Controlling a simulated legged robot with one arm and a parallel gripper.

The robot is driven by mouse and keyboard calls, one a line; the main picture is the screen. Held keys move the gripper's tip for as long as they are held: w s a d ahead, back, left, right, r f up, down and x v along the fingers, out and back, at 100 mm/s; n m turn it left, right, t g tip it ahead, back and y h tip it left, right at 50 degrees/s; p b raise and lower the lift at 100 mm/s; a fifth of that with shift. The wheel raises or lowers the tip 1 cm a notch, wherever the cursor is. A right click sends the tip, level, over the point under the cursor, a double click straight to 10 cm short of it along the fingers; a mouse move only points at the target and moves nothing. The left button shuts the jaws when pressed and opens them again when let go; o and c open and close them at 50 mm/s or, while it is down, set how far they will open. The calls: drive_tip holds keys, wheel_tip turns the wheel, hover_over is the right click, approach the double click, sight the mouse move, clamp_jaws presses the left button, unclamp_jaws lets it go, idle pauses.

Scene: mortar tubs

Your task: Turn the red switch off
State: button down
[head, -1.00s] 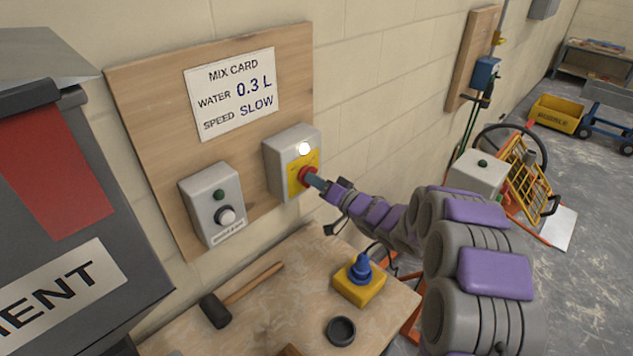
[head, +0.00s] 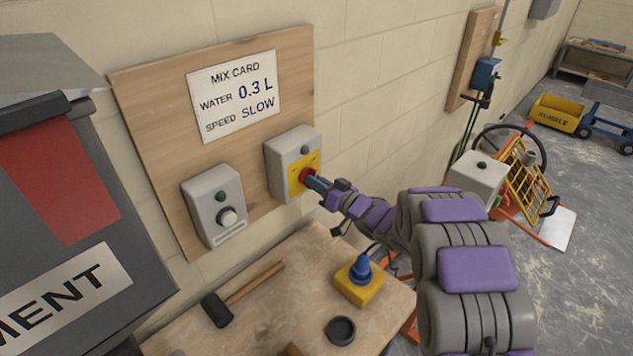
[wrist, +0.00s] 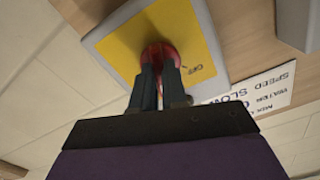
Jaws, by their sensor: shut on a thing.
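The red switch (head: 304,174) is a round knob on a yellow plate (head: 302,184) of a grey box (head: 283,153) mounted on a wooden board. My gripper (head: 311,179) is shut on the red switch. In the wrist view, the two dark fingers (wrist: 159,75) close around the red switch (wrist: 172,54), which they partly hide. The word "OFF" (wrist: 196,69) shows on the yellow plate beside it. The round lamp (head: 304,150) above the knob is dark.
A second grey box (head: 213,204) with a knob is to the left. Below, the workbench (head: 257,312) holds a mallet (head: 218,308), a yellow block with a blue top (head: 360,280) and a dark round cup (head: 341,330).

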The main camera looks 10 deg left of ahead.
drive_tip(key=n+b, duration=0.2)
drive_tip(key=n, duration=0.4)
drive_tip(key=n+b, duration=0.3)
drive_tip(key=n, duration=0.3)
drive_tip(key=shift+f+n, duration=0.2)
drive_tip(key=shift+n, duration=0.2)
idle(0.3)
drive_tip(key=c, duration=1.2)
unclamp_jaws()
drive_tip(key=shift+o, duration=0.2)
drive_tip(key=shift+r, duration=0.1)
drive_tip(key=p+v, duration=0.2)
drive_tip(key=v, duration=1.5)
drive_tip(key=shift+p, duration=0.35)
drive_tip(key=shift+s+d, duration=0.1)
